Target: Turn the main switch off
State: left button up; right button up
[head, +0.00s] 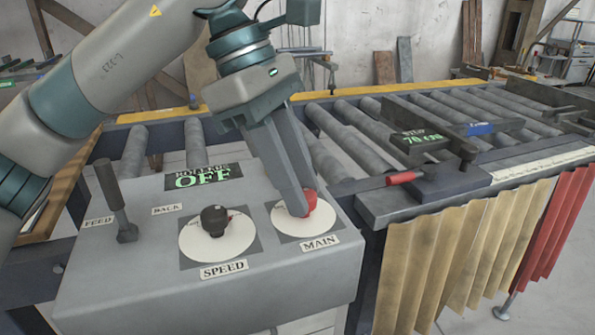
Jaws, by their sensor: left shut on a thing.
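The main switch (312,203) is a red knob on a white dial above the MAIN label, at the right of the grey control box (210,290). My left gripper (302,205) reaches down from above and is shut on the red knob, its fingers covering the knob's left part. The knob's pointer and the dial marks are mostly hidden. A display (203,176) on the box reads OFF in green. My right gripper is not in view.
A black SPEED knob (214,220) on its own dial stands left of the main switch. A FEED/BACK lever (116,200) stands upright at the box's left. A roller conveyor (340,130), a red-handled stop (402,178) and a green-digit readout (422,138) lie behind and right.

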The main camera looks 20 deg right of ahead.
pick_arm(q)
jog(key=shift+m, duration=0.5)
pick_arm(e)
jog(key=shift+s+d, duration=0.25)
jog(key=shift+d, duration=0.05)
pick_arm(q)
jog(key=o, duration=1)
jog(key=shift+w+r, duration=0.1)
jog(key=shift+w+d+p+v, duration=0.1)
jog(key=shift+p+v, duration=0.4)
jog(key=shift+v, duration=3.8)
jog(key=shift+w+d+p+v, duration=0.15)
jog(key=shift+p+v, duration=0.35)
jog(key=shift+v, duration=3.8)
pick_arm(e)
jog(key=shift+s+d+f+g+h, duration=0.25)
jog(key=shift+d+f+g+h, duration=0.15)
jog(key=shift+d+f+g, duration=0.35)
